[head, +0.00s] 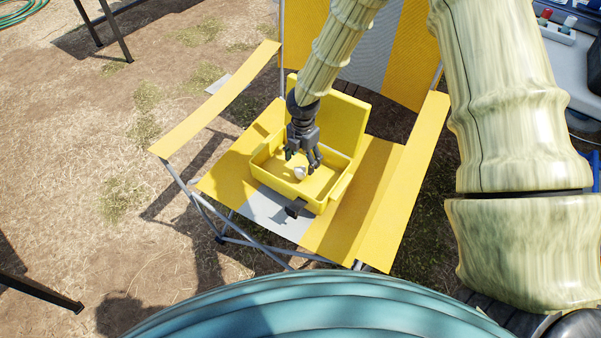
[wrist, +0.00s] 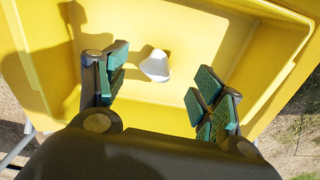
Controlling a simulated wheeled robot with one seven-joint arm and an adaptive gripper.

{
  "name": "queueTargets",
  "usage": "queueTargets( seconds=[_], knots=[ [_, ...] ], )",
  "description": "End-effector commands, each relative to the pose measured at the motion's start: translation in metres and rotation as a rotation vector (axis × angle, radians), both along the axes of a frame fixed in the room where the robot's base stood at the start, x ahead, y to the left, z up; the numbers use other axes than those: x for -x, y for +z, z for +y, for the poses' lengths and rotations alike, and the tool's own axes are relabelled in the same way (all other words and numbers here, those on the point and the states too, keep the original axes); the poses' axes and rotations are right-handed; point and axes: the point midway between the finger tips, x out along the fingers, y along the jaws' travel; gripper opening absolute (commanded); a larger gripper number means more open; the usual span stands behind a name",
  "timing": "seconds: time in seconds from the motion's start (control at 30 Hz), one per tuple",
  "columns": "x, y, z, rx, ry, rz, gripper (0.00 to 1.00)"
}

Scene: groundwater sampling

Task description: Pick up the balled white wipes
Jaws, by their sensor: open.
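The balled white wipes (head: 299,172) lie on the floor of an open yellow box (head: 278,187). In the wrist view the wipes (wrist: 155,65) show as a small white lump, beyond the fingertips and roughly between them. My gripper (head: 303,159) is open and points down into the box, above the wipes. In the wrist view its two green-padded fingers (wrist: 158,95) stand wide apart with nothing between them. The wipes appear untouched. In the head view the fingers partly overlap the wipes' surroundings.
The box sits on a yellow and grey folding chair (head: 222,180), its lid (head: 340,125) raised at the back. Yellow armrests (head: 215,100) flank it. Open ground lies to the left.

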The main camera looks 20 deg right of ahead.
Motion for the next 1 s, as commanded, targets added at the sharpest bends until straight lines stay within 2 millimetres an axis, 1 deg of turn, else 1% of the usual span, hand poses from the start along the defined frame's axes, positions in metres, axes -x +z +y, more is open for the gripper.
queueTargets(
  seconds=[0.17,0.3,0.4,0.5,0.67,0.7,0.77,0.8,0.87,0.9,1.0],
  knots=[
    [0.000,-0.017,0.004,0.001,0.000,0.001,0.68],
    [0.000,-0.036,0.007,0.001,0.001,0.002,0.68],
    [0.000,-0.047,0.007,0.001,0.000,0.002,0.68],
    [0.000,-0.051,0.007,0.000,0.000,0.000,0.68],
    [-0.001,-0.050,0.007,0.000,0.000,0.000,0.68],
    [0.000,-0.050,0.007,0.000,0.000,0.000,0.66],
    [0.000,-0.050,0.007,0.000,0.000,0.000,0.55],
    [0.000,-0.050,0.007,0.000,0.000,0.000,0.48],
    [0.000,-0.050,0.007,0.000,0.000,0.000,0.37],
    [0.000,-0.050,0.006,0.000,0.000,0.000,0.30],
    [0.000,-0.050,0.006,0.000,0.000,0.000,0.30]
  ],
)
